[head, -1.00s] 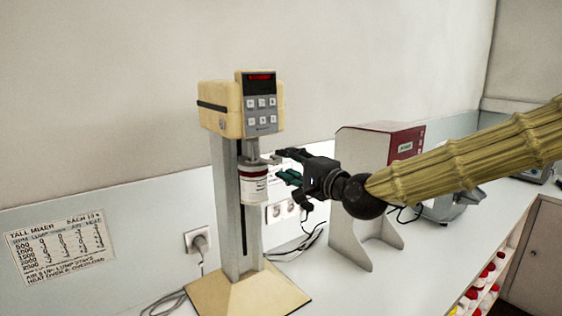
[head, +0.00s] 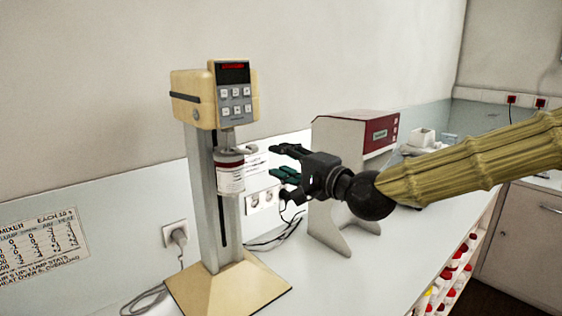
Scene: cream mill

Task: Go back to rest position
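My gripper (head: 282,163) is in the middle of the head view, at the end of my arm. Its dark green-tipped fingers are spread apart with nothing between them. It points left toward the tall mixer (head: 215,95), which has a cream head with a keypad and a red display. A white container (head: 230,176) with a dark red band hangs on the mixer's column under the head. My fingertips are to the right of the container, with a visible gap between them in the picture.
A grey stand with a red-fronted box (head: 380,136) is behind my gripper. Wall sockets (head: 262,200), a plug (head: 177,236) and loose cables lie near the mixer. A shelf with red-capped bottles (head: 457,262) runs under the bench's right edge. The front bench top (head: 345,285) is clear.

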